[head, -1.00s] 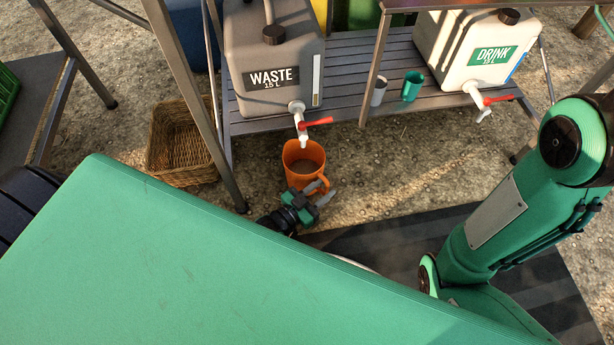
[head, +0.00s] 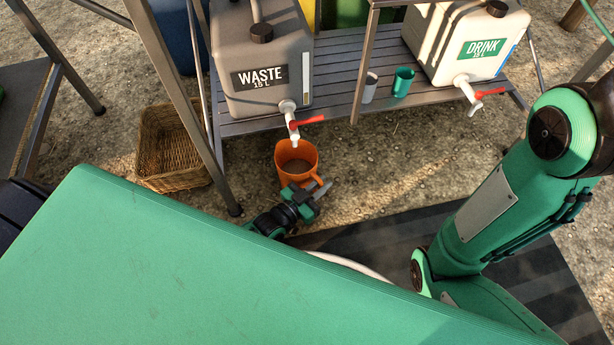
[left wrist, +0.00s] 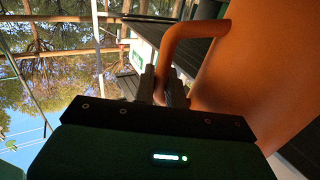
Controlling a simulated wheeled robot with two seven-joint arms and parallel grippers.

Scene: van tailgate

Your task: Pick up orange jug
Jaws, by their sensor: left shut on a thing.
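The orange jug (head: 296,158) stands upright, its open mouth just below the tap of the grey WASTE container (head: 262,62). A brownish-grey surface shows inside it. My left gripper (head: 321,188) is at the jug's near right side, at its handle. In the left wrist view the fingers (left wrist: 160,84) are closed on the jug's looped handle (left wrist: 178,42), with the orange jug wall (left wrist: 250,75) filling the right side. The jug's base is mostly hidden in the head view. My right arm shows at the right, but its gripper is out of view.
The WASTE tap with its red lever (head: 307,121) hangs over the jug. A slatted bench (head: 335,98) carries a green cup (head: 402,82), a grey cup (head: 369,88) and the white DRINK container (head: 465,45). A wicker basket (head: 165,150) and metal legs stand to the left.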

